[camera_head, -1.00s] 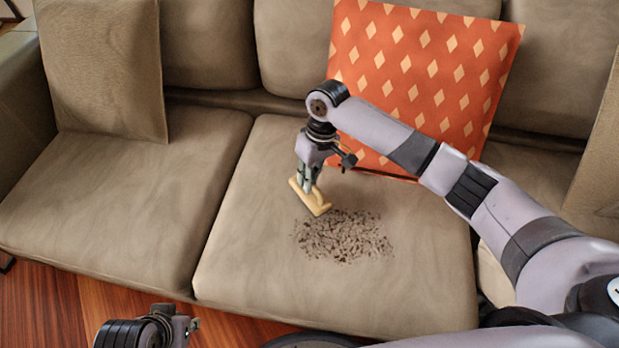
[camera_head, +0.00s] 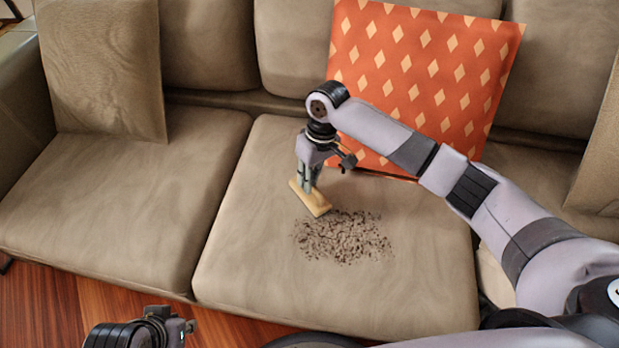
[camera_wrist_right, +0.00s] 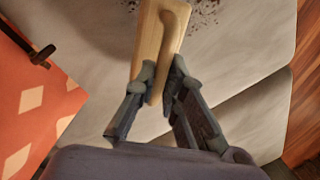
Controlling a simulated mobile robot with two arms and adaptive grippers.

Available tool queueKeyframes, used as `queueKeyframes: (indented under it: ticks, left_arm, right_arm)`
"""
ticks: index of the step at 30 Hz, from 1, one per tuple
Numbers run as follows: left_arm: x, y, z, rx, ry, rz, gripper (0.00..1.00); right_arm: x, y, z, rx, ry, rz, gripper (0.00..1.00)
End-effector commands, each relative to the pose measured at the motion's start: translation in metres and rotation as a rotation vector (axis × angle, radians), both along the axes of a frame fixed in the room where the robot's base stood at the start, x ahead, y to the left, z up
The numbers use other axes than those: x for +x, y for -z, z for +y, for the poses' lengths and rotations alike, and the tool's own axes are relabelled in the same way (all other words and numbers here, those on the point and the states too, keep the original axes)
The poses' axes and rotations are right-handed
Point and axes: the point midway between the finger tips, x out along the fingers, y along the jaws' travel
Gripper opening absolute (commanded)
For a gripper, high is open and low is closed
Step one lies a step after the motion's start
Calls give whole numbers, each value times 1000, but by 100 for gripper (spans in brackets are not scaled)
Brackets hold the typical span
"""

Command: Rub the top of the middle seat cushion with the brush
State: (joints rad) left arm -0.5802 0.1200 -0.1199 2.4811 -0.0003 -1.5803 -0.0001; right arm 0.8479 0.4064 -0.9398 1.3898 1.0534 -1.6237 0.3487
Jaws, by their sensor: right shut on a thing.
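The middle seat cushion (camera_head: 260,265) is beige, with a patch of dark brown crumbs (camera_head: 345,237) on its top. My right gripper (camera_head: 310,183) is above the cushion, pointing down, and shut on the wooden brush (camera_head: 313,200). The brush lies at the far left edge of the crumbs, at or just above the cushion; I cannot tell if it touches. In the right wrist view the gripper's fingers (camera_wrist_right: 157,85) clamp the brush's light wood (camera_wrist_right: 160,40), with crumbs beyond it. Its bristles are hidden. My left gripper (camera_head: 185,328) is at the bottom edge, partly cut off.
An orange pillow with pale diamonds (camera_head: 425,75) leans on the backrest behind my right arm. A dark thin object (camera_wrist_right: 42,55) lies by the pillow in the right wrist view. A beige pillow (camera_head: 100,70) stands at left. The left seat cushion (camera_head: 120,200) is clear.

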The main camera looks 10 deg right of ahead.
Motion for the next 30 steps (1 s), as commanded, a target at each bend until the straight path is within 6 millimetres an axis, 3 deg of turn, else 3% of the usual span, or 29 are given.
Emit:
queueKeyframes:
  ticks: [30]
  left_arm:
    - [0,1,0,0,0,1,21]
  right_arm:
    - [0,19,0,1,0,-1,0]
